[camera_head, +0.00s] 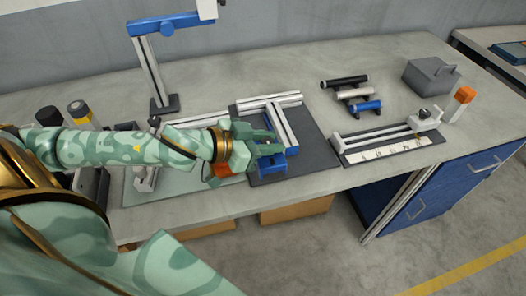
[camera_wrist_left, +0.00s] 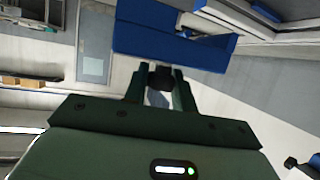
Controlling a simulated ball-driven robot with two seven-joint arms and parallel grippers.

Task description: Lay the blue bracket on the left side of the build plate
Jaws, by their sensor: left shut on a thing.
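The blue bracket (camera_head: 266,166) shows partly below the fingers of my left gripper (camera_head: 268,149) in the head view, over the near left part of a dark grey plate (camera_head: 318,158). I take this plate for the build plate. My left gripper is shut on the bracket, and its fingers hide part of it. In the left wrist view the blue bracket (camera_wrist_left: 150,42) stands large beyond the fingertips of the gripper (camera_wrist_left: 160,80). I cannot tell whether the bracket touches the plate. My right gripper is not in view.
Pale metal rails (camera_head: 285,124) lie on the plate. A rail fixture (camera_head: 390,132), several short rollers (camera_head: 352,94) and a grey box (camera_head: 428,75) stand to the right. A blue-topped stand (camera_head: 160,65) rises behind my left arm.

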